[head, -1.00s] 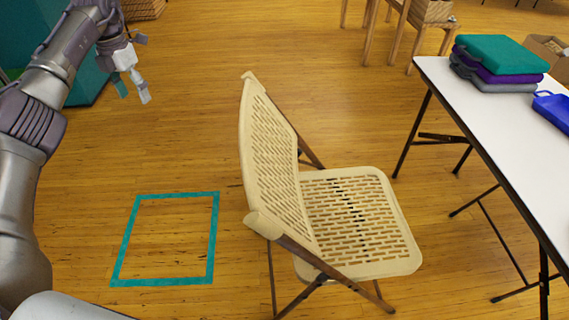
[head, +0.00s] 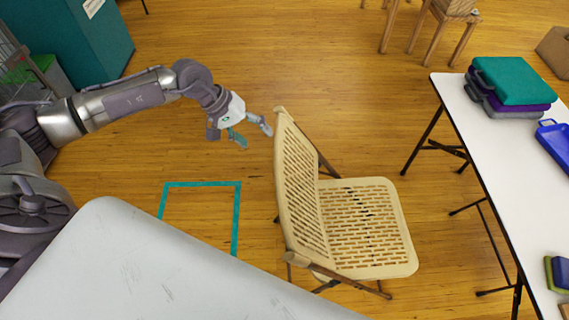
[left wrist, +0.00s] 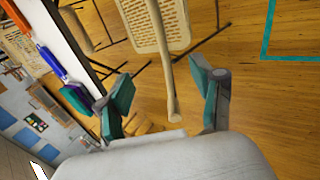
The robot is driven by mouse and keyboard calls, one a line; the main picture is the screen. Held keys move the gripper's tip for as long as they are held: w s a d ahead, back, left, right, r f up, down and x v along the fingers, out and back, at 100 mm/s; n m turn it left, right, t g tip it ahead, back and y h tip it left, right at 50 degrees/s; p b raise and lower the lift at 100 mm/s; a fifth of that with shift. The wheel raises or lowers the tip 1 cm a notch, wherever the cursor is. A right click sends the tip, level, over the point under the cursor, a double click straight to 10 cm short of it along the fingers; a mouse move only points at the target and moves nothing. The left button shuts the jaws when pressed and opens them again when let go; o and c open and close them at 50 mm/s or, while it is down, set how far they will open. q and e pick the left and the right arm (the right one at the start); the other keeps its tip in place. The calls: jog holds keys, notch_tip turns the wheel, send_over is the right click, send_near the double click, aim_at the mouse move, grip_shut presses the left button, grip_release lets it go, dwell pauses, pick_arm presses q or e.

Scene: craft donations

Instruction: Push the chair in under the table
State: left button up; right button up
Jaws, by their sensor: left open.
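The cream folding chair (head: 367,225) with a slotted seat and backrest stands in the middle of the head view, its seat toward the table. The white table (head: 500,170) is on the right, with a strip of bare floor between it and the seat. My left gripper (head: 254,133) is open and empty, just left of the top far corner of the backrest. In the left wrist view the backrest's top rail (left wrist: 164,70) points in between the open fingers (left wrist: 160,110); I cannot tell whether they touch it. My right gripper is not in view.
A teal tape square (head: 238,215) is on the floor left of the chair. Wooden stools (head: 435,25) stand at the back. A teal bin (head: 85,45) is at the far left.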

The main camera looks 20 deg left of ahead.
aim_at(277, 157)
pick_arm(q)
jog(key=b+x, duration=0.2)
jog(key=x, duration=0.5)
jog(key=shift+d+f, duration=0.2)
jog(key=shift+f, duration=0.15)
jog(key=b+x, duration=0.6)
jog(key=shift+w, duration=0.1)
jog(key=shift+c, duration=0.4)
grip_shut()
